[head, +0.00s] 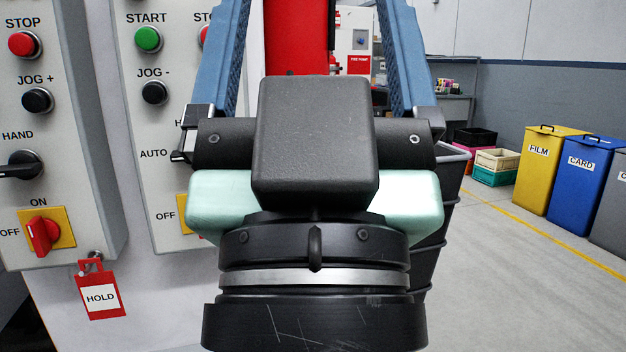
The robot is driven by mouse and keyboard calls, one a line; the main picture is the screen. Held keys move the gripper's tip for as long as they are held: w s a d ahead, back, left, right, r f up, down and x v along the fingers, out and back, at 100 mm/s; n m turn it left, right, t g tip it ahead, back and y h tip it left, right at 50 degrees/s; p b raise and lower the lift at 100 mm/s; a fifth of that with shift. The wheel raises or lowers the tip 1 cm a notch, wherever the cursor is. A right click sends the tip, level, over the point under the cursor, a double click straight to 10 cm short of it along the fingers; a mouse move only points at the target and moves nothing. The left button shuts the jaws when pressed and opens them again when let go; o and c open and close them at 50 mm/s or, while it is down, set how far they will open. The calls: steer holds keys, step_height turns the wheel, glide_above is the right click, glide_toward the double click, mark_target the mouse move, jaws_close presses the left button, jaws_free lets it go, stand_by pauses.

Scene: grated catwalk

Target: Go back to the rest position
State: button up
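My gripper (314,12) points away from me in the middle of the head view. Its two blue ribbed fingers stand well apart, one on each side, and run up out of the top of the picture. The fingertips are cut off by the top edge. I see nothing held in the part of the gap that shows. The dark wrist block hides the lower part of the gap. A red surface shows between the fingers, apparently behind them.
Grey control panels with a green START button (148,39) stand close on the left. A red HOLD tag (101,291) hangs there. Yellow FILM (545,175) and blue CARD (583,190) bins stand at the right wall. Crates (497,161) are beside them.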

step_height(320, 180, up, 31)
steer(key=p, duration=2.9)
steer(key=shift+r, duration=0.15)
steer(key=shift+c, duration=0.3)
